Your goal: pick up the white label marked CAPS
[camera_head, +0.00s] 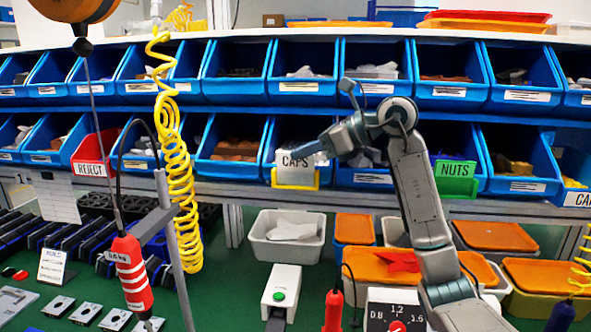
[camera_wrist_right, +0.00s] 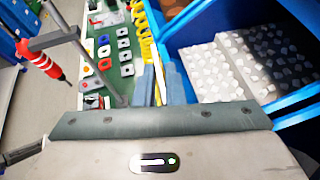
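The white label marked CAPS (camera_head: 296,164) stands in a yellow holder (camera_head: 295,181) on the front of a blue bin in the lower row. In the head view my right gripper (camera_head: 300,152) reaches in from the right, its fingertips at the label's upper part and covering some of it. In the right wrist view the fingers (camera_wrist_right: 160,82) are close together on either side of a thin white strip, apparently the label edge-on. I cannot tell whether they press on it. My left gripper is not in view.
Another CAPS label (camera_head: 578,199) is at the right edge. A green NUTS label (camera_head: 455,178) and a red REJECT bin (camera_head: 92,153) flank the middle. A yellow coiled hose (camera_head: 178,165) and a hanging red tool (camera_head: 131,272) are to the left.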

